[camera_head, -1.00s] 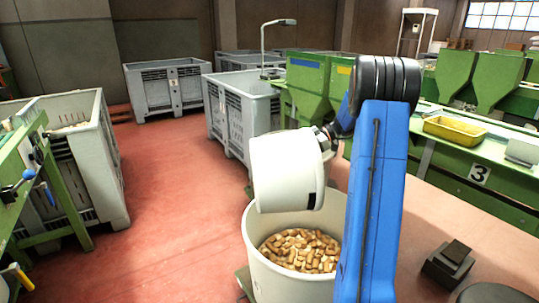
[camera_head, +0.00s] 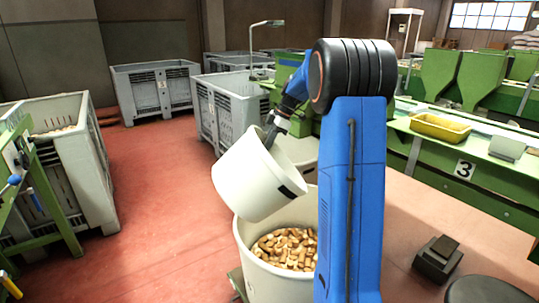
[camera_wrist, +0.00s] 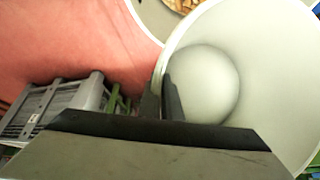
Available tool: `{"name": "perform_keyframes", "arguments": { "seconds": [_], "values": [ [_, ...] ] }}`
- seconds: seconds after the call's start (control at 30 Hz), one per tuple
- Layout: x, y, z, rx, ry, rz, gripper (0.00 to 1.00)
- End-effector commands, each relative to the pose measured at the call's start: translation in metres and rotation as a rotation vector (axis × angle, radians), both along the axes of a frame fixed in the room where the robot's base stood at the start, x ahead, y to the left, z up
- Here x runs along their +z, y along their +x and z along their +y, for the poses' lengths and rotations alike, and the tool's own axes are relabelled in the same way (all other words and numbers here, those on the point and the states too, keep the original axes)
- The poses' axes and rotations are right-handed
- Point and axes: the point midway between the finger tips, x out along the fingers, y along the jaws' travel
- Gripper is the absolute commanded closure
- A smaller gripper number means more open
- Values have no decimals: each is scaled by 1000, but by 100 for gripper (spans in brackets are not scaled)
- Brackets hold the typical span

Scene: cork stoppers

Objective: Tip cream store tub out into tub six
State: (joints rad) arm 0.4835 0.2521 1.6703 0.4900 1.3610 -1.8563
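A cream tub (camera_head: 250,180) with a black mark near its rim hangs tilted above a larger pale tub (camera_head: 244,262). My gripper (camera_head: 270,138) is shut on the cream tub's wall at the rim. The wrist view shows the gripper (camera_wrist: 161,95) with a finger against that wall, and the inside of the cream tub (camera_wrist: 270,75) looks bare down to its round bottom. The larger tub holds many corks (camera_head: 286,248), partly hidden by the held tub. They also show at the top of the wrist view (camera_wrist: 183,5). No number is readable on the larger tub.
Another pale tub (camera_head: 303,150) stands behind the held one. Grey crates (camera_head: 152,90) stand at the back and left. A green bench (camera_head: 480,165) with a "3" sign and yellow tray (camera_head: 440,127) runs along the right. Red floor (camera_head: 160,220) is clear on the left.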

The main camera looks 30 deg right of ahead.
Motion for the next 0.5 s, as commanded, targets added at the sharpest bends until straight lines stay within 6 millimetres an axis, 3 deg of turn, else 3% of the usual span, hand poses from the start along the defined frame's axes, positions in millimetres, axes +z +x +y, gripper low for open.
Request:
{"name": "perform_keyframes", "arguments": {
  "seconds": [0.5],
  "values": [
    [27,8,19,5,-409,162,100]
  ]
}}
